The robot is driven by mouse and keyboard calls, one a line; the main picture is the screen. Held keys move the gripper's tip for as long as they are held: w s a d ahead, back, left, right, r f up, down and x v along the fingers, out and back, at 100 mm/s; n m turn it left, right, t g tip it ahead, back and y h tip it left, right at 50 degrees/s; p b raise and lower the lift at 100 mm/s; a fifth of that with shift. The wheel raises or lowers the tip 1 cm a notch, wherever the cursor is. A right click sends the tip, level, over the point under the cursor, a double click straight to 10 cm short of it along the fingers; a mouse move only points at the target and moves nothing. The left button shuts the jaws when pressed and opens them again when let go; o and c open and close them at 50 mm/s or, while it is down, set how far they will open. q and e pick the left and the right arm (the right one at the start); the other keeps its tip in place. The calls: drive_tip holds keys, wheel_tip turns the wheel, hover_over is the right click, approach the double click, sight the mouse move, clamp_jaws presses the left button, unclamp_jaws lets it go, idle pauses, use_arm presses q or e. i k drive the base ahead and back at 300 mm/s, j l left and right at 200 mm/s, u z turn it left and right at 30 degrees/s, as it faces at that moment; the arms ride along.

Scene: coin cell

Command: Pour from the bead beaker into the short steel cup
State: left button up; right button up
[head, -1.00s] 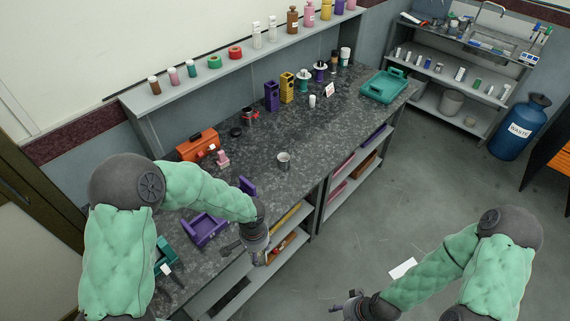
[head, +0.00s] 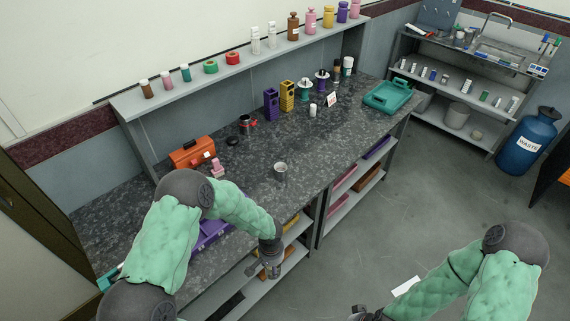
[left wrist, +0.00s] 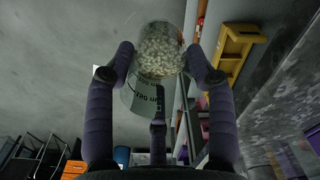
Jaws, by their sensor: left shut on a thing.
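The bead beaker (left wrist: 160,55) is clear, with pale beads and printed markings, and shows in the left wrist view between my fingers. My left gripper (left wrist: 163,72) is shut on it. In the head view my left gripper (head: 270,268) hangs beyond the front edge of the bench, and the beaker is too small there to make out clearly. The short steel cup (head: 280,168) stands upright on the bench, farther back than the gripper and apart from it. My right gripper (head: 360,313) is cut off at the bottom edge, over the floor; its jaws are unclear.
The dark speckled bench (head: 325,145) is clear around the cup. An orange toolbox (head: 192,152), a purple rack (head: 271,104), a yellow rack (head: 287,96) and a teal tray (head: 388,97) stand on it. Shelves lie below the front edge near my left gripper.

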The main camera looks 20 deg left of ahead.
sight(280, 169)
drive_tip(key=i+l+u, duration=0.1)
drive_tip(key=i+l, duration=0.9)
drive_tip(key=i+l+u, duration=0.15)
drive_tip(key=i+l, duration=0.8)
drive_tip(key=l, duration=0.25)
drive_tip(key=i+l+u, duration=0.15)
drive_tip(key=i+l, duration=0.35)
drive_tip(key=l, duration=0.1)
